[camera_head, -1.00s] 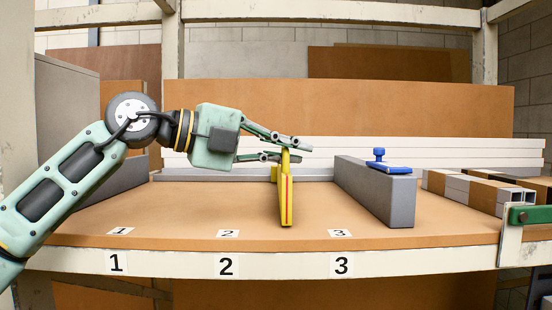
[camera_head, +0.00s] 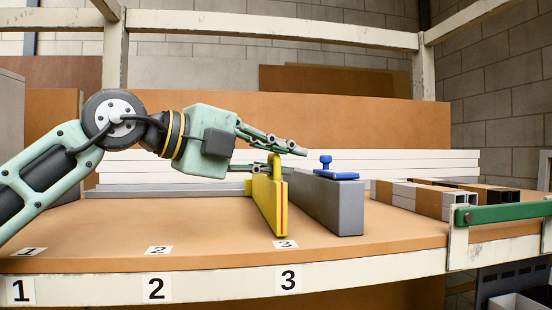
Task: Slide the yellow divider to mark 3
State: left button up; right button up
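The yellow divider (camera_head: 268,205) stands upright on the brown shelf (camera_head: 120,225). A red line runs down its front end, which is just behind the label for mark 3 (camera_head: 286,244). My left gripper (camera_head: 288,160) comes in from the left at the divider's top handle, one finger on the near side and one behind. It appears shut on this handle; the exact contact is partly hidden. Mark 2 (camera_head: 158,250) and mark 1 (camera_head: 28,252) lie to the left. My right gripper is not in view.
A grey block (camera_head: 326,200) with a blue clamp-like piece (camera_head: 335,170) on top stands close to the divider's right. White boards (camera_head: 420,161) lie along the back. Cardboard-wrapped tubes (camera_head: 425,198) and a green bar (camera_head: 500,212) are at the right. The shelf left of the divider is clear.

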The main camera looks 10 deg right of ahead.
pick_arm(q)
jog(key=shift+a+r, duration=0.15)
jog(key=shift+a, duration=0.35)
jog(key=v, duration=1.1)
jog(key=shift+s, duration=0.15)
